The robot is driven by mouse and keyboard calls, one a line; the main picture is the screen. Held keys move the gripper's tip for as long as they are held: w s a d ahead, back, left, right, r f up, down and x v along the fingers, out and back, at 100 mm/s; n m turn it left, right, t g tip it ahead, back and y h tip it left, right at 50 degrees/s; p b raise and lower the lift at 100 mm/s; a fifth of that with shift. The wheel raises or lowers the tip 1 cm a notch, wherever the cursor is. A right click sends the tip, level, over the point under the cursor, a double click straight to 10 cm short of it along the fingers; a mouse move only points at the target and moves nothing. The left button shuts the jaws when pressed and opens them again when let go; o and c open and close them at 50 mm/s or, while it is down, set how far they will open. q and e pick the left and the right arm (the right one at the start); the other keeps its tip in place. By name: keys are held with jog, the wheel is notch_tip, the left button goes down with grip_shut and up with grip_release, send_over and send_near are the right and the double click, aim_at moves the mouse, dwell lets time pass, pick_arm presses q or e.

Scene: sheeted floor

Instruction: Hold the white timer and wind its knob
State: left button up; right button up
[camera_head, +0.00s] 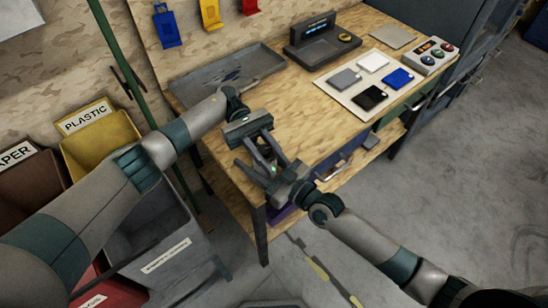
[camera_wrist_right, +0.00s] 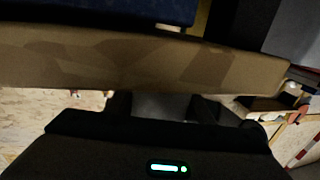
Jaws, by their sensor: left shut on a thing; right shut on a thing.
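My left gripper (camera_head: 278,160) comes in from the left, and its fingers point down and to the right. My right gripper (camera_head: 256,168) comes up from the lower right, and its fingers reach up and to the left. The two grippers cross close together in front of the workbench's near edge. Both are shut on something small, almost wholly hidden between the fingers. I cannot make out the white timer or its knob clearly. In the right wrist view, a dark body with a lit green-white indicator fills the bottom, and no timer can be told there.
The wooden workbench (camera_head: 315,118) bears a grey tray (camera_head: 222,78), a dark device with a display (camera_head: 318,44), a white board with coloured squares (camera_head: 345,82) and a button box (camera_head: 432,55). Labelled bins, one yellow (camera_head: 100,140), stand at left. Grey floor is open at right.

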pick_arm(q)
jog(key=shift+s+d+m+g+y, duration=0.1)
jog(key=shift+s+m+g+y, duration=0.1)
jog(key=shift+m+g+y, duration=0.3)
jog(key=shift+w+a, duration=0.25)
jog(key=shift+a, duration=0.05)
jog(key=o, duration=1.1)
jog(key=shift+r, duration=5)
